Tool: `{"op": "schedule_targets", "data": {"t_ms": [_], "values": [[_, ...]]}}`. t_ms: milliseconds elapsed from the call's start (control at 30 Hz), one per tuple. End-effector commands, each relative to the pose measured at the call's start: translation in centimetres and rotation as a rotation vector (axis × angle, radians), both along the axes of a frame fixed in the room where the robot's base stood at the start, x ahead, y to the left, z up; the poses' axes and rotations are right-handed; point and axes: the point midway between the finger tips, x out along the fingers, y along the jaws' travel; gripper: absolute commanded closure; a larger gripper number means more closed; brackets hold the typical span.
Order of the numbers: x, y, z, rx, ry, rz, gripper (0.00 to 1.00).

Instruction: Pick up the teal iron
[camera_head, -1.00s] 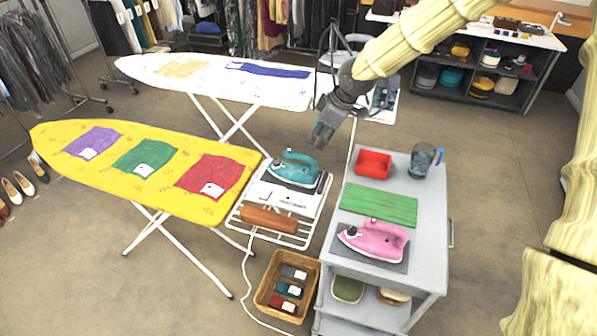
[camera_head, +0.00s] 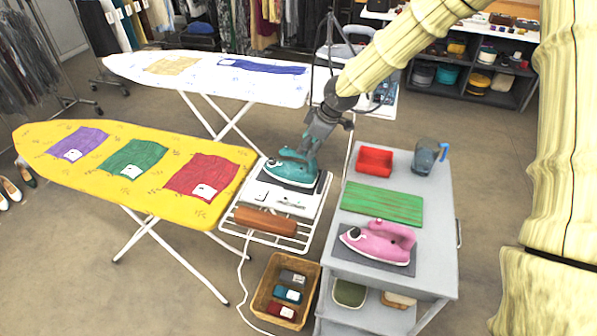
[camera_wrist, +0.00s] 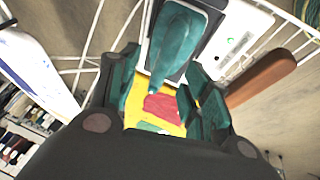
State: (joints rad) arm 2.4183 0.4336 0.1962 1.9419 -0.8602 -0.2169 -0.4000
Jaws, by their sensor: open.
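The teal iron (camera_head: 289,168) rests on a dark pad on the white wire rack at the end of the yellow ironing board. My gripper (camera_head: 306,150) is at the iron's right rear end, just above it. In the wrist view the iron (camera_wrist: 178,38) lies ahead of my gripper (camera_wrist: 160,98), its near end reaching between the two open fingers. The fingers stand apart on either side, and nothing is held. I cannot tell whether a finger touches the iron.
A white box (camera_head: 287,200) and a brown roll (camera_head: 266,221) share the rack. A wicker basket (camera_head: 259,297) stands below.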

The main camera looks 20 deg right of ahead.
Motion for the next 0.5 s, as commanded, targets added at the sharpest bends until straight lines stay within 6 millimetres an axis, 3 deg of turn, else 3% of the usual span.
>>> {"op": "schedule_targets", "data": {"t_ms": [500], "values": [[0.9,1.2,-2.9,-0.002,0.002,0.005,0.52]]}}
